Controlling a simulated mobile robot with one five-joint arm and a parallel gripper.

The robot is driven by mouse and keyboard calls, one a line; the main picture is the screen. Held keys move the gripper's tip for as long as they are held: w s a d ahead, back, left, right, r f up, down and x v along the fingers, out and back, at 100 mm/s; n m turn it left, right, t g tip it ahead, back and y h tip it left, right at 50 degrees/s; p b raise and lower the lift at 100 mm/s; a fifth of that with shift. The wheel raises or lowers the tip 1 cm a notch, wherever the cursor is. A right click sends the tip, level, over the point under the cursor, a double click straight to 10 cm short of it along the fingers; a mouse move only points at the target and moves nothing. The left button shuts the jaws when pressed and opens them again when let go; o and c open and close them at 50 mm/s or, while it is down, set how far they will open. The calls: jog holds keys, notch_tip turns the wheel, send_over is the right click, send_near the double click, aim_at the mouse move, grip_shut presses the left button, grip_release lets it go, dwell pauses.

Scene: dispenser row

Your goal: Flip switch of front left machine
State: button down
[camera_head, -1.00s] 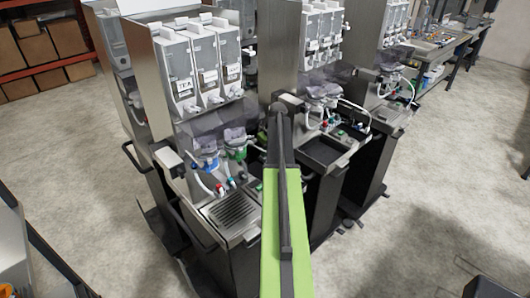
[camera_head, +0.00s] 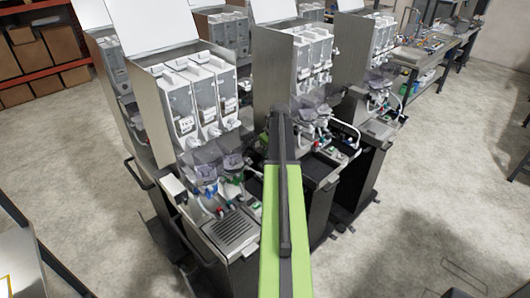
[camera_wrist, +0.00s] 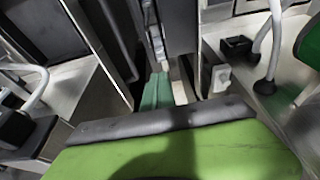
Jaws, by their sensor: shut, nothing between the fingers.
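The front left machine (camera_head: 151,115) stands nearest on the left in the head view. It has a row of white canisters (camera_head: 205,98), a blue and a green mixing part below, and a drip tray (camera_head: 231,231). I cannot tell its switch apart with certainty. My arm reaches up the middle of the head view, beside this machine's right edge, and hides what lies behind it. In the wrist view my gripper (camera_wrist: 165,128) shows as a green body with a grey edge. It is shut and empty, close to machine panels. A small white block (camera_wrist: 221,78) sits on a panel ahead of it.
A workbench (camera_head: 440,50) is at the back right and shelves with boxes (camera_head: 42,43) at the back left. Concrete floor is open at right.

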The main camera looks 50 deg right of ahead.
aim_at(259, 173)
jog(key=shift+w+d+r+t, duration=0.1)
jog(key=shift+w+t, duration=0.2)
jog(key=shift+w, duration=0.35)
jog(key=b+x, duration=1.3)
jog(key=x, duration=0.1)
jog(key=shift+s+b, duration=0.35)
jog(key=shift+b, duration=0.05)
